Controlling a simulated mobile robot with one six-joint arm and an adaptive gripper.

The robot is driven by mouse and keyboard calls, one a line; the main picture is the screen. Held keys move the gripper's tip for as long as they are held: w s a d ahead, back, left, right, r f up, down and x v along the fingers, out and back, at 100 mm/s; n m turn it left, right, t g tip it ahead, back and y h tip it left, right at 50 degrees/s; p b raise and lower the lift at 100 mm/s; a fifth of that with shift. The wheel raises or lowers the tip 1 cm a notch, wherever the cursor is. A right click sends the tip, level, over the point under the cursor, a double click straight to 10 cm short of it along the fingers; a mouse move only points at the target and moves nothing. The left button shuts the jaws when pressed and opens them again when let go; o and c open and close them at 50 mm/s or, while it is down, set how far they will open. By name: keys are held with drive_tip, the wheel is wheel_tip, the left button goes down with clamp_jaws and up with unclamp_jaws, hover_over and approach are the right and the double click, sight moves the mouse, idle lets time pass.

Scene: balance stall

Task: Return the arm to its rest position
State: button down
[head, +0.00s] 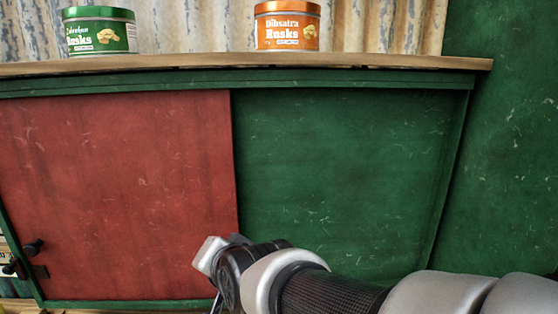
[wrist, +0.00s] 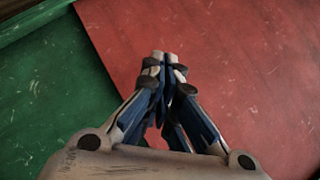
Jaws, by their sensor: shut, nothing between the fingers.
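My arm (head: 330,290) reaches in from the lower right of the head view, in front of the cabinet's green and red panels. Its wrist end is near the lower middle, and the fingers are hardly visible there. In the wrist view my gripper (wrist: 163,62) is shut with its fingertips together and nothing between them. It points at the red panel (wrist: 240,80), close to the border with the green panel (wrist: 45,95). I cannot tell the exact gap to the panel.
A wooden shelf top (head: 200,64) runs above the cabinet. A green rusks tin (head: 100,32) and an orange rusks tin (head: 287,27) stand on it. The green panel (head: 345,170) fills the right side.

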drive_tip(key=s+d+f+n+g+h, duration=0.1)
drive_tip(key=s+d+f+h, duration=0.1)
drive_tip(key=s+d, duration=0.5)
drive_tip(key=s+d+f+n+g+h, duration=0.1)
drive_tip(key=s+d+h, duration=0.1)
drive_tip(key=d, duration=0.9)
drive_tip(key=s+d+f+n+g+h, duration=0.1)
drive_tip(key=s+d+f+g+h, duration=0.1)
drive_tip(key=s+d, duration=0.8)
drive_tip(key=s+f+g, duration=0.1)
drive_tip(key=s+f, duration=0.1)
drive_tip(key=s, duration=0.1)
drive_tip(key=shift+f, duration=0.4)
drive_tip(key=shift+a, duration=0.2)
